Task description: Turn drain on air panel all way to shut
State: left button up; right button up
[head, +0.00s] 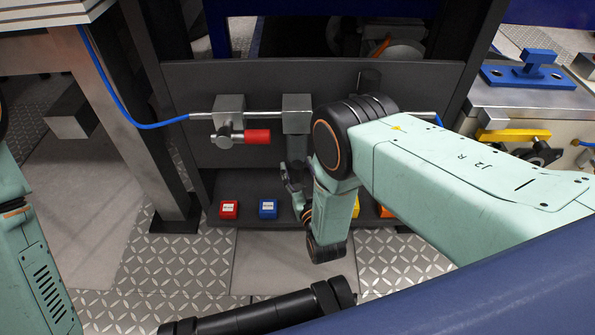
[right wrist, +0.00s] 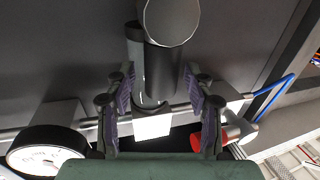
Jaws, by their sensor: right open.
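The air panel (head: 235,85) is a dark upright board with a metal pipe across it. A grey block (head: 296,103) on the pipe has a dark cylinder (head: 296,148) hanging below it. In the right wrist view the cylinder (right wrist: 160,72) ends in a round grey face (right wrist: 170,20); I cannot tell for sure which part is the drain. My right gripper (head: 293,188) is open just below the cylinder, partly hidden by its own wrist. In the right wrist view its fingers stand apart on both sides of the cylinder, with no clear contact. My left gripper is not in view.
A valve with a red handle (head: 257,136) sits on the pipe left of the block; a blue hose (head: 110,90) joins there. A round gauge (right wrist: 45,150) shows in the right wrist view. Red (head: 229,209) and blue (head: 268,208) boxes and yellow and orange ones line the lower ledge.

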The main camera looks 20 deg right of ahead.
jog(key=shift+w, duration=0.35)
jog(key=shift+r, duration=0.1)
jog(key=shift+c, duration=0.4)
grip_shut()
jog(key=shift+s, duration=0.1)
